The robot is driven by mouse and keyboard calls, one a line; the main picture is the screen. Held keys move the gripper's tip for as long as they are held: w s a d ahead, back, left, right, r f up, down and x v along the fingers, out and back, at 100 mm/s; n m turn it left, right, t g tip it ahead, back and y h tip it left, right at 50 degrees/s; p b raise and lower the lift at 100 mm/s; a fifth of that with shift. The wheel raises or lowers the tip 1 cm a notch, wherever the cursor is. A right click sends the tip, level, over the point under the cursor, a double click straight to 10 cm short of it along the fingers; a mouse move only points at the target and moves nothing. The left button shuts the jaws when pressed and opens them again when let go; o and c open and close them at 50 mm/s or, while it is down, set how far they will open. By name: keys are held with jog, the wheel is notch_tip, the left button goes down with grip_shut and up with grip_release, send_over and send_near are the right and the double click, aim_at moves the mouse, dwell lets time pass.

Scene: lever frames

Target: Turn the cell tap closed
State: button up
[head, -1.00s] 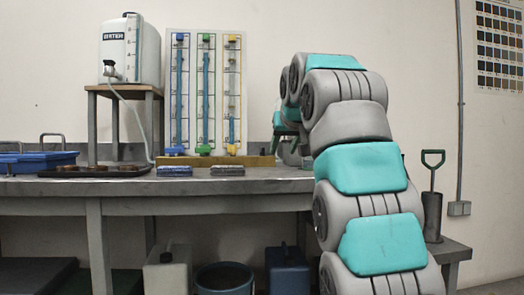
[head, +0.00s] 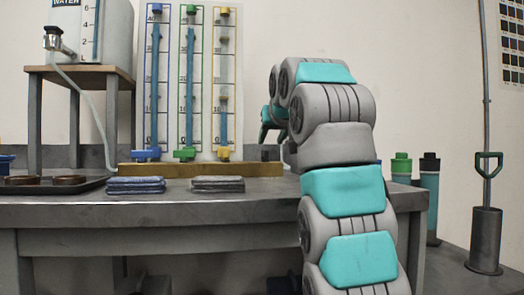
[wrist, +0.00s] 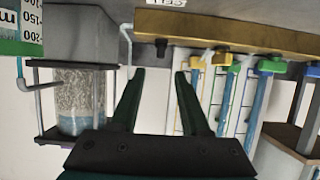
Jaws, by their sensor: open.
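My gripper (wrist: 159,75) is open and empty in the wrist view, which looks inverted. Just beyond its fingertips is a small dark knob (wrist: 161,46) on the wooden base (wrist: 225,32); a partly cut-off "CELL" label (wrist: 179,3) is near it. I cannot tell for sure that this knob is the cell tap, or how it is turned. A clear cylinder of grainy material (wrist: 80,95) stands left of the fingers, with a thin pipe (wrist: 127,40) beside it.
The tube board (head: 190,80) has blue, green and yellow fittings and stands behind the wooden base (head: 200,169). A water tank (head: 95,35) is on a stand at left. Folded cloths (head: 136,185) and a tray (head: 50,186) lie on the bench. Bottles (head: 430,195) stand right of my arm.

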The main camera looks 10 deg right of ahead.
aim_at(265, 154)
jog(key=p+x, duration=0.1)
jog(key=x, duration=0.7)
jog(key=shift+r, duration=0.1)
jog(key=shift+c, duration=0.2)
grip_shut()
dwell(0.3)
